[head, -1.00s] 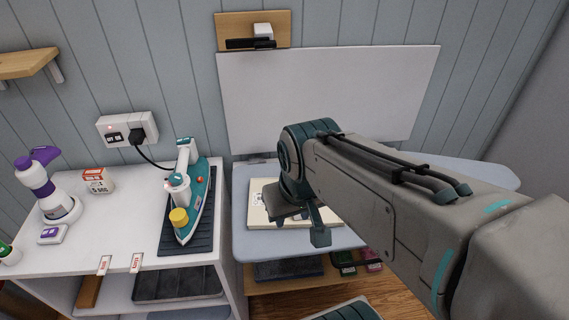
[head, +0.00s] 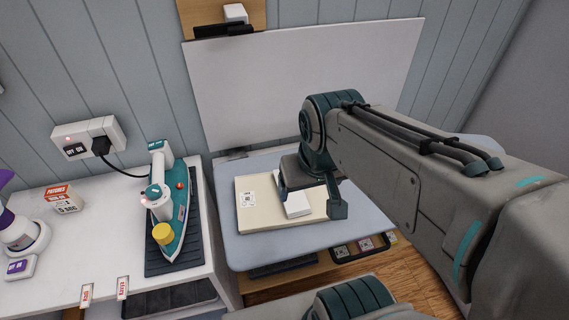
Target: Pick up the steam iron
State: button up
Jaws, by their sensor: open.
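The steam iron (head: 170,205) is teal and white with a yellow cap. It rests on a dark ribbed mat (head: 193,240) on the white cabinet top at the left, its soleplate facing down or sideways; I cannot tell exactly. A black cord runs from it toward the wall socket. My gripper (head: 312,203) is open, to the right of the iron and apart from it. It is over a cream box or board (head: 260,217) on the grey-blue ironing surface (head: 240,252). A small white block (head: 293,203) shows between or below the fingers; I cannot tell whether they touch it.
A wall socket (head: 88,139) holds a black plug. A patches box (head: 63,199) and a purple-and-white bottle (head: 20,232) stand left on the white cabinet top (head: 105,225). A large white panel (head: 300,85) stands behind my gripper. Red-and-white tags (head: 122,288) hang at the cabinet's front edge.

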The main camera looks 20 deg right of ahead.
aim_at(173, 208)
jog(key=u, duration=0.05)
jog(key=k, duration=0.5)
jog(key=z, duration=1.9)
jog(key=k, duration=0.9)
jog(key=u, duration=1.8)
jog(key=i, duration=1)
jog(key=u, duration=0.05)
